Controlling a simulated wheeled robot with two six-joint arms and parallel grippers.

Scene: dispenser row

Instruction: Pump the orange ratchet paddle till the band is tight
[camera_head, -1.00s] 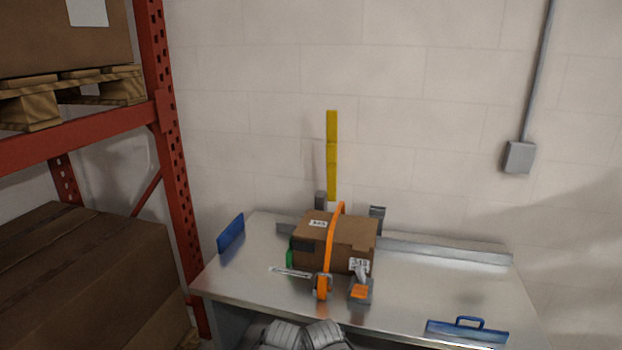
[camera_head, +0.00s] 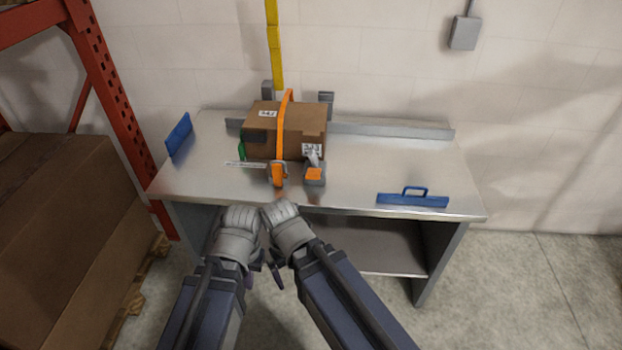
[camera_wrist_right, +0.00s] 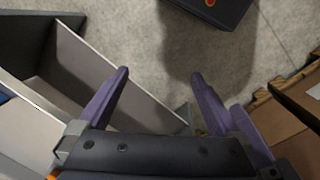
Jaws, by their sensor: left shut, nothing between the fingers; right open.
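A brown box (camera_head: 310,117) stands on the metal bench, with an orange band (camera_head: 281,125) over it. At the band's front lower end is a ratchet with an orange paddle (camera_head: 279,174) between grey parts. My left gripper (camera_head: 251,279) is below the bench's front edge in the head view, well apart from the ratchet; it is shut and empty. My right gripper (camera_head: 276,277) is beside it, mostly hidden by its wrist in the head view. In the right wrist view the right gripper (camera_wrist_right: 160,74) is open and empty above the floor.
A grey device with an orange top (camera_head: 314,175) sits right of the ratchet. A blue handled tool (camera_head: 412,199) lies at the bench's (camera_head: 360,190) front right. A blue plate (camera_head: 179,134) stands at the left end. A red rack (camera_head: 105,90) with cartons is at left.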

